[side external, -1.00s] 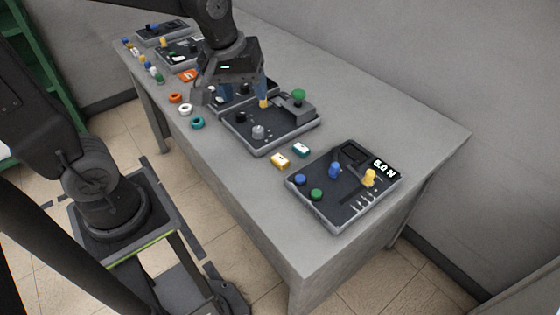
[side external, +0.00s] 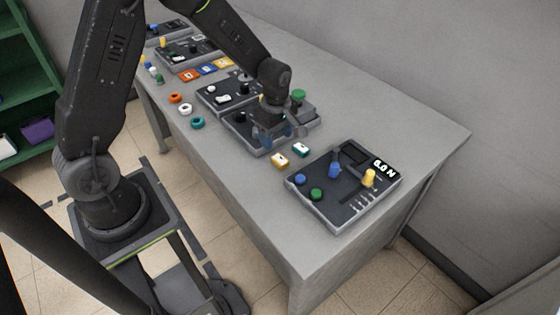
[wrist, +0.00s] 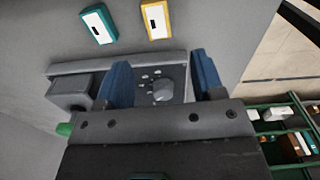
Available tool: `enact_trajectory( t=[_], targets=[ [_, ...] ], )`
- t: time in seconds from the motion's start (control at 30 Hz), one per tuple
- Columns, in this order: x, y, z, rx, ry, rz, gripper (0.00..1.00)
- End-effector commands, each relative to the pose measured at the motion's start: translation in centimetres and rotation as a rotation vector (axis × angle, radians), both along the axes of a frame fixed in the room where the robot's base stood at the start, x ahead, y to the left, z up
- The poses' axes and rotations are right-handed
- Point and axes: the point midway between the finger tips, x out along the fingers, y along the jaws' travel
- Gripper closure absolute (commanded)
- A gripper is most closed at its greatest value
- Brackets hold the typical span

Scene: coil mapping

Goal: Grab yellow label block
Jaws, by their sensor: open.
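The yellow label block (side external: 280,160) lies on the grey table between two dark panels, with a white top and a dark mark. In the wrist view the yellow block (wrist: 155,19) is at the top centre, beyond my fingertips. My gripper (side external: 276,138) is above the front edge of the middle panel, just behind the yellow block in the side view. Its blue fingers (wrist: 160,75) are spread apart with nothing between them. It does not touch the block.
A teal label block (side external: 301,149) lies right beside the yellow one; it also shows in the wrist view (wrist: 98,23). The middle panel (side external: 262,149) with a green knob (side external: 298,95) is under my gripper. A panel with a display (side external: 335,208) stands nearer. Coloured rings lie to the left.

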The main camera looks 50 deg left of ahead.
Motion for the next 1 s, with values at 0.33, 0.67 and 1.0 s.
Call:
enact_trajectory(
  t=[0.33, 0.67, 1.0],
  targets=[
    [0.0, 0.0, -3.2, 0.0, 0.002, -0.002, 0.38],
    [0.1, -0.1, -7.1, 0.0, -0.001, -0.002, 0.38],
    [0.1, -0.1, -7.2, 0.0, -0.002, -0.002, 0.48]
  ],
)
